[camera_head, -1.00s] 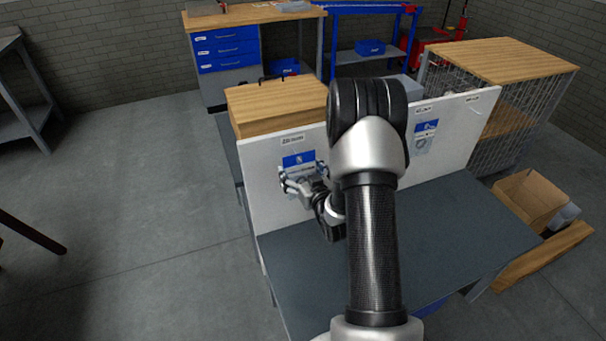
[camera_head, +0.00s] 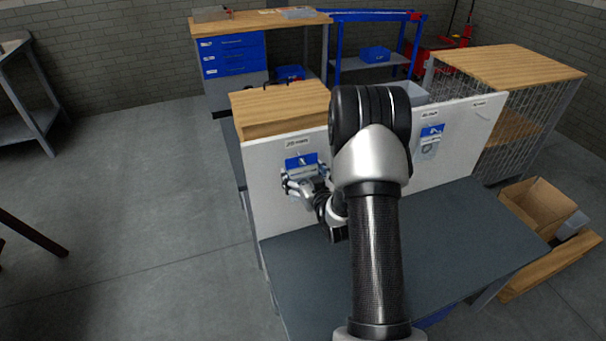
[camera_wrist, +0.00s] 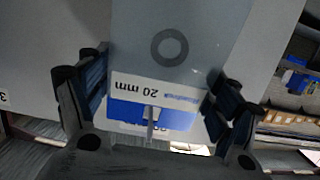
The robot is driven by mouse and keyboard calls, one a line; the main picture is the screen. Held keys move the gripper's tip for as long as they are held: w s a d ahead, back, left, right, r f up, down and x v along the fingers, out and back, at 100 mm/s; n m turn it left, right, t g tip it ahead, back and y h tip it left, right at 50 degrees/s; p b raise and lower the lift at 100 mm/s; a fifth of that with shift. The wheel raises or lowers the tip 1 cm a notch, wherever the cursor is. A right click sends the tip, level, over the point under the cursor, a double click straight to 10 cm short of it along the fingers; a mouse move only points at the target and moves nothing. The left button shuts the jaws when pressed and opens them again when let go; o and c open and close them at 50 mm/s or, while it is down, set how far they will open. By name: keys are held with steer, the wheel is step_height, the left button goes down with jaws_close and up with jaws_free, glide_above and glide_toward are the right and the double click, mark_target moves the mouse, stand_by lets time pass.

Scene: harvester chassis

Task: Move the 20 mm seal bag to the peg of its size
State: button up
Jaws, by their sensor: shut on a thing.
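The seal bag (camera_wrist: 183,50) is clear with a dark ring inside. Its white label reads "20 mm", upside down in the wrist view, beside a blue header (camera_wrist: 180,118). My gripper (camera_wrist: 160,92) is shut on the bag, with a finger at each side. In the head view the bag's blue header (camera_head: 300,162) shows just above my gripper (camera_head: 303,183), in front of the board's left part, under a small label (camera_head: 297,143). A thin grey peg (camera_wrist: 151,122) crosses the header in the wrist view. I cannot tell whether it passes through the bag's hole.
The white board (camera_head: 465,145) stands on a grey table (camera_head: 455,230). Another blue-headed bag (camera_head: 430,140) hangs to the right, and a further label sits at the far right. My arm hides the board's middle. A cardboard box (camera_head: 535,205) stands right of the table.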

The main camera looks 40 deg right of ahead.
steer(key=o, duration=0.9)
steer(key=shift+s, duration=0.1)
steer(key=v, duration=1.1)
steer(key=shift+s+a, duration=0.15)
steer(key=shift+s, duration=0.25)
steer(key=shift+r, duration=0.1)
